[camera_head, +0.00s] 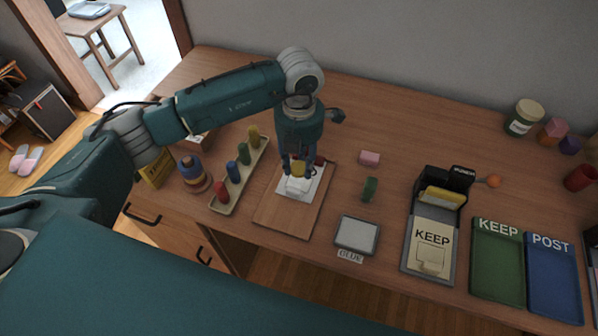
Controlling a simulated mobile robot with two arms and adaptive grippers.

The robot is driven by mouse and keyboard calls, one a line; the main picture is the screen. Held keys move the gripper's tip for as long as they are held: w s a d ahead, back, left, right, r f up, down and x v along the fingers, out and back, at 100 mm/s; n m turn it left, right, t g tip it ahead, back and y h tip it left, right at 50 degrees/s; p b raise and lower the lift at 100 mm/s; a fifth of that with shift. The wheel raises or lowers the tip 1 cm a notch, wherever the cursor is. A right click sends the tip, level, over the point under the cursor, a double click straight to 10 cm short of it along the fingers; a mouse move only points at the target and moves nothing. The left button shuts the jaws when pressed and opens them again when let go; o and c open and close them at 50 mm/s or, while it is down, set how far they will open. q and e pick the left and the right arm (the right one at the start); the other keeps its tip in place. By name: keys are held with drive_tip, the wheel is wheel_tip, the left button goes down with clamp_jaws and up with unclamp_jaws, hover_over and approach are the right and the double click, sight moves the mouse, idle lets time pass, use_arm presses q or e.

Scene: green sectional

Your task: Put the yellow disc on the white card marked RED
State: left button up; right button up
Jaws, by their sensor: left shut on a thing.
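My left gripper (298,176) reaches down over a wooden board (284,217) and is shut on a yellow piece (298,167), which looks like the yellow disc. The fingers hide part of it. White card-like pieces (305,192) lie on the board right under the gripper. No lettering on them can be read, so I cannot tell which is marked RED. I cannot tell whether the yellow piece touches the white below it. A red piece (320,160) shows just behind the fingers, partly hidden. My right gripper is not in view.
Left of the board stand a tray of coloured pegs (220,207) and a ring stacker (194,174). To the right are a pink block (369,158), a green piece (369,189), a grey pad (357,236), a KEEP holder (412,256), and green (496,287) and blue (552,300) trays.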

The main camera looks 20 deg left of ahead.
sight(299, 183)
use_arm(q)
wheel_tip(299, 183, down, 5)
drive_tip(key=shift+f+p, duration=0.15)
drive_tip(key=shift+p, duration=0.2)
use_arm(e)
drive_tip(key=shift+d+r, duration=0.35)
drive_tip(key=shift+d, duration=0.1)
use_arm(q)
drive_tip(key=shift+f+b, duration=0.2)
drive_tip(key=shift+b, duration=0.1)
drive_tip(key=o, duration=0.8)
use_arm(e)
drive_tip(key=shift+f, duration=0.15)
use_arm(q)
drive_tip(key=shift+r, duration=0.15)
drive_tip(key=shift+r+p, duration=0.25)
drive_tip(key=shift+p, duration=0.15)
wheel_tip(299, 183, up, 12)
drive_tip(key=shift+f+b, duration=0.15)
drive_tip(key=shift+b, duration=0.85)
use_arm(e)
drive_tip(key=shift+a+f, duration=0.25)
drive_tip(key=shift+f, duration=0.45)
